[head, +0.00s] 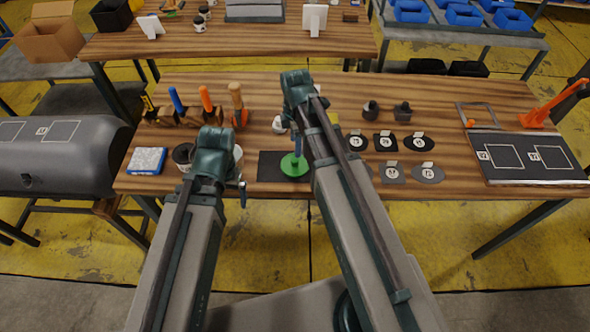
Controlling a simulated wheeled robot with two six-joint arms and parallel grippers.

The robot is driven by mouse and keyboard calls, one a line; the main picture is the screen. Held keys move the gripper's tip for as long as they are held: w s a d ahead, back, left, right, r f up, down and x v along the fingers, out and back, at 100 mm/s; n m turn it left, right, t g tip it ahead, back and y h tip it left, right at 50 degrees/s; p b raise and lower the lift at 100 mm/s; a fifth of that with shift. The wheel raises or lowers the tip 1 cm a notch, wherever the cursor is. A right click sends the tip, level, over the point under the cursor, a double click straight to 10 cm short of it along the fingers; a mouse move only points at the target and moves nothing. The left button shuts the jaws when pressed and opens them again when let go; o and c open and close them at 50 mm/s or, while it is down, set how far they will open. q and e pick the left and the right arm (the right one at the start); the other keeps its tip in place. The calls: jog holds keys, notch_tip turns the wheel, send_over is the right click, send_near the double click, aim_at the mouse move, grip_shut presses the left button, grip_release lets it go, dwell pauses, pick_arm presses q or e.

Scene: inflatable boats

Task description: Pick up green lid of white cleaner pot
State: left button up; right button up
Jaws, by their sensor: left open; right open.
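The green lid (294,165) lies on a dark mat (270,168) near the front edge of the workbench. It is round, with a raised knob in the middle. My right gripper (297,143) is open and just above the lid, close to the knob; I cannot tell whether they touch. My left gripper (242,190) is open and empty near the bench's front edge, left of the mat. A white pot (238,153) is mostly hidden behind my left gripper. Another whitish item (279,124) is partly hidden behind my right arm.
A dark-topped round container (183,153) and a blue-edged pad (147,160) are at the left. A rack of handled tools (205,105) stands behind. Dark and grey patches (391,172) lie to the right, beside a dark board (530,160). Bare wood lies between mat and patches.

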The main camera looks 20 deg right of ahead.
aim_at(295, 160)
jog(key=shift+w+f+b, duration=0.2)
jog(key=shift+f+b, duration=3.45)
jog(key=shift+f, duration=0.55)
jog(key=shift+r, duration=0.1)
grip_shut()
